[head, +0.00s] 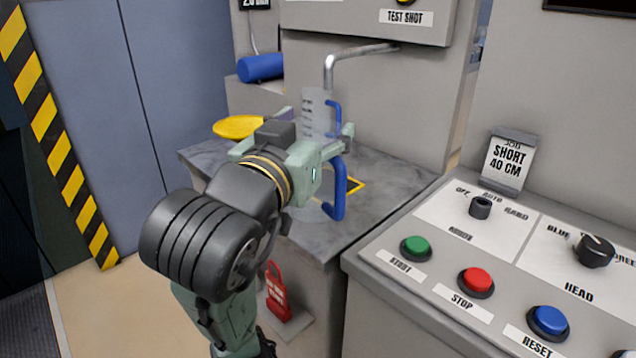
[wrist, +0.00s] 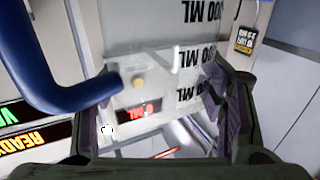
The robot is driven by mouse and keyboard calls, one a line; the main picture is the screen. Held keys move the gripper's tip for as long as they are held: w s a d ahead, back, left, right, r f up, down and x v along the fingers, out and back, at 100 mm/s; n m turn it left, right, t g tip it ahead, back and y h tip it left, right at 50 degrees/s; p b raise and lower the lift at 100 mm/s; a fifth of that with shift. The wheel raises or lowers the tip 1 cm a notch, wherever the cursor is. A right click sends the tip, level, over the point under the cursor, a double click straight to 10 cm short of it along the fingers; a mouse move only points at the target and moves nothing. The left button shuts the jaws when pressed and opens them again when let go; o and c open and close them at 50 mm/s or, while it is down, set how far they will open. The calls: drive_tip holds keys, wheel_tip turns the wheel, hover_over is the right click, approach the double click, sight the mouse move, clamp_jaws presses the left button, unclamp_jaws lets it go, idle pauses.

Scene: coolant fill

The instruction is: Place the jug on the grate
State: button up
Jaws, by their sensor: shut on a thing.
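The clear jug (head: 318,112) with a blue handle (head: 338,192) is upright over the grey bench top, in front of the bent metal spout (head: 352,55). My gripper (head: 320,150) is shut around its body and covers its middle. In the wrist view the jug's upside-down ML marks (wrist: 200,52) and blue handle (wrist: 45,70) show between and beside my fingers (wrist: 175,120). I cannot tell whether its base touches the bench. I cannot make out the grate; a yellow outline (head: 356,185) shows on the bench just right of the handle.
A yellow disc (head: 238,127) lies at the bench's back left, below a blue cylinder (head: 261,67). A control panel with green (head: 415,248), red (head: 476,282) and blue (head: 549,321) buttons stands at right. A red padlock-shaped tag (head: 277,295) is below the bench.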

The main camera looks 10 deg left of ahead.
drive_tip(key=shift+d+r+m+h, duration=0.1)
drive_tip(key=shift+d+m+h, duration=0.25)
drive_tip(key=shift+d, duration=0.35)
drive_tip(key=shift+w+d+r+h+p, duration=0.1)
drive_tip(key=shift+w+h+p, duration=0.15)
drive_tip(key=shift+p, duration=0.4)
drive_tip(key=w+f+p, duration=0.2)
drive_tip(key=w+p, duration=0.2)
drive_tip(key=w, duration=0.3)
drive_tip(key=w+a+f+p, duration=0.1)
drive_tip(key=w+f+p, duration=0.2)
drive_tip(key=w, duration=0.5)
drive_tip(key=shift+a+f+p, duration=0.15)
drive_tip(key=shift+a+p, duration=0.05)
drive_tip(key=shift+p, duration=0.55)
drive_tip(key=shift+f, duration=0.2)
drive_tip(key=o, duration=1.5)
drive_tip(key=shift+o, duration=0.2)
